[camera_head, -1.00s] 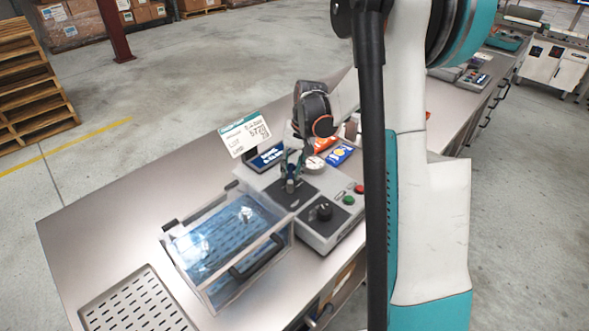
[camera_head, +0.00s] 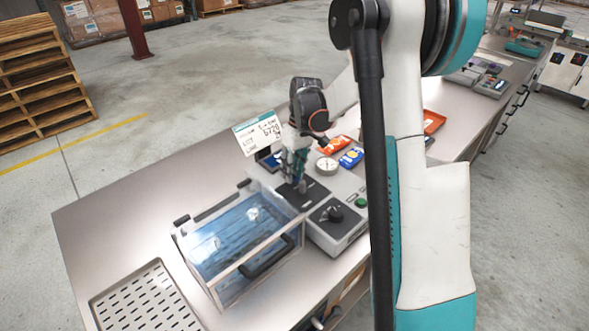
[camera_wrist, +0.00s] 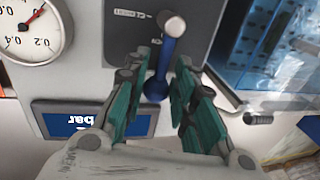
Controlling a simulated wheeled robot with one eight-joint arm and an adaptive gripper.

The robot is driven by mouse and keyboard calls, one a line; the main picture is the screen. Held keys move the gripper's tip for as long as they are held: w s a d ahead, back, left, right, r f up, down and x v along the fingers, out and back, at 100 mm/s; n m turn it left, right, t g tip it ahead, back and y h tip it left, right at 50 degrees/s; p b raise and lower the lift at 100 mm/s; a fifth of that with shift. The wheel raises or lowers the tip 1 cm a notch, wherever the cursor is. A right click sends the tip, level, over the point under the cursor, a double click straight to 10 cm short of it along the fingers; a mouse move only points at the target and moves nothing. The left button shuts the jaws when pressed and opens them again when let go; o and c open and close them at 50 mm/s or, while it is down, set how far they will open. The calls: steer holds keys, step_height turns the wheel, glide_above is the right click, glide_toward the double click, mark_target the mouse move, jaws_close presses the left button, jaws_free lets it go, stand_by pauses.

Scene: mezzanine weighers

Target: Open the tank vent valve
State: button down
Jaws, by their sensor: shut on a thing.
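The tank (camera_head: 262,262) is a clear-lidded box with a dark handle, just left of the unit. Its lid looks closed.
A round gauge (camera_head: 327,165) stands behind the unit; its dial (camera_wrist: 32,28) also shows in the wrist view. A black knob (camera_head: 333,214) and green button (camera_head: 361,202) sit right of the lever. A label card (camera_head: 258,134) stands behind. The bench's left part (camera_head: 130,215) is clear.

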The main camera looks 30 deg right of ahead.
steer(key=shift+a+n, duration=0.15)
steer(key=shift+n, duration=0.25)
steer(key=c, duration=1.3)
jaws_free()
steer(key=shift+c, duration=0.2)
step_height(320, 180, up, 12)
steer(key=d, duration=0.2)
steer(key=shift+w+d, duration=0.15)
steer(key=shift+w, duration=0.15)
steer(key=shift+f, duration=0.1)
